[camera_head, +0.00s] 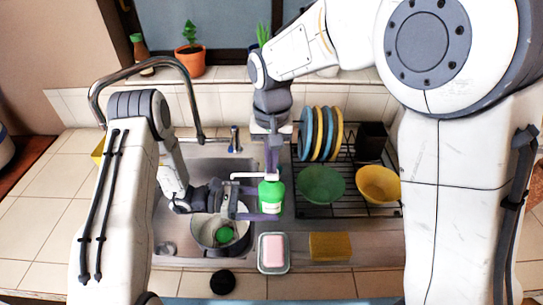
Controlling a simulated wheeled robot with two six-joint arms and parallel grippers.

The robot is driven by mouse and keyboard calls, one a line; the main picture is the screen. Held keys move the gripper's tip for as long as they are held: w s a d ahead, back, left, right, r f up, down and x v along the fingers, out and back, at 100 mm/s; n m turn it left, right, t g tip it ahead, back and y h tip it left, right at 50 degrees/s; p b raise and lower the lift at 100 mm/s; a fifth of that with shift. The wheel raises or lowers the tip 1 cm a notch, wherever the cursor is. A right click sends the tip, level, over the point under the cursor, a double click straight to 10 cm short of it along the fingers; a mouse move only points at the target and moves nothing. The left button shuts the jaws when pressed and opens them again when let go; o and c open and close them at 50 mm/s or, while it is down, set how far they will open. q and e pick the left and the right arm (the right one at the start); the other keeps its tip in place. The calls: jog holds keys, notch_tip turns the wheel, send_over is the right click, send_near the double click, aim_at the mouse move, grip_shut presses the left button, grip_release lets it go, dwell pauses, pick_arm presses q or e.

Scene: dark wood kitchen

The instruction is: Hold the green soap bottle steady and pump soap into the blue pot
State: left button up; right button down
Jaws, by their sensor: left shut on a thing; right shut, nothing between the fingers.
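The green soap bottle (271,194) stands upright near the sink's right edge, with a white pump (248,176) whose spout points left. My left gripper (266,203) is shut on the bottle, coming from the left. My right gripper (272,162) is shut and points down right above the pump head; whether it touches the head is hard to tell. The pot (204,241) sits in the sink, left of and below the bottle. Its outside looks grey and its inside dark. A green round patch (226,235) shows inside it, partly covered by my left gripper.
A pink soap bar in a dish (273,268) and a yellow sponge (330,246) lie in front. The rack at right holds upright plates (320,135), a green bowl (321,184) and a yellow bowl (378,184). The faucet (190,85) arches behind my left arm. A black round object (222,282) lies in front.

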jog(key=shift+f, duration=0.2)
notch_tip(320, 180, up, 14)
jog(key=shift+r, duration=0.2)
dwell(0.7)
jog(key=shift+r, duration=0.9)
jog(key=shift+f, duration=0.1)
notch_tip(320, 180, down, 14)
jog(key=shift+r, duration=0.1)
